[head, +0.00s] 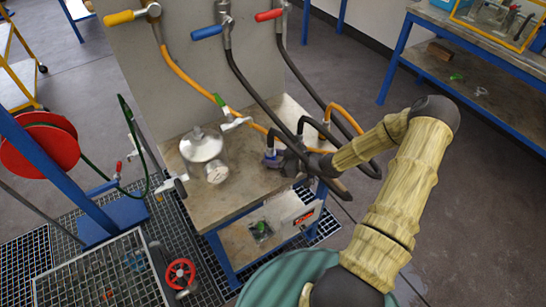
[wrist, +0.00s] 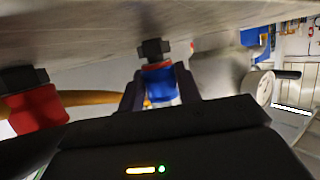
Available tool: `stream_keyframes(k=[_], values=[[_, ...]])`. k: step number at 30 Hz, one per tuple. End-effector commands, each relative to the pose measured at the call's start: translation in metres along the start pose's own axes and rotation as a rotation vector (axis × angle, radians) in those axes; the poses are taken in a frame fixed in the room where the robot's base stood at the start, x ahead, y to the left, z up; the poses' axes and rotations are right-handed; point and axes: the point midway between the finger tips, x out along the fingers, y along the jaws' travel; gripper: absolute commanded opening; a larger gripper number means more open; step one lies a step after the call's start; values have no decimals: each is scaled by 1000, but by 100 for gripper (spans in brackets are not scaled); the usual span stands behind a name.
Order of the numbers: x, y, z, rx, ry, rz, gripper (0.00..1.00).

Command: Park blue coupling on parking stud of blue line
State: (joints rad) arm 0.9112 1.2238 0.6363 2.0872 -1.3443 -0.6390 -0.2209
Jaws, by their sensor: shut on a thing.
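The blue-handled valve (head: 207,32) is on the upright panel, with a dark hose running down toward my gripper.
A red coupling (wrist: 38,108) on a dark fitting is left of my gripper in the wrist view. Yellow (head: 120,17) and red (head: 268,15) valve handles flank the blue one; hoses loop near my arm.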

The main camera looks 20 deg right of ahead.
Motion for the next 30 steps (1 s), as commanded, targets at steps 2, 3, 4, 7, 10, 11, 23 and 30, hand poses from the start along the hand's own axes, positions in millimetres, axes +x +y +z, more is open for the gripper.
stream_keyframes(k=[2,3,4,7,10,11,23,30], values=[[1,0,2,-1,1,0,0],[2,0,3,-1,1,0,0],[2,0,4,-1,1,0,0],[3,0,6,-1,1,0,0],[3,0,6,-1,1,0,0],[3,0,6,-1,1,0,0],[2,0,7,0,-1,0,59],[-11,1,7,-1,-1,2,59]])
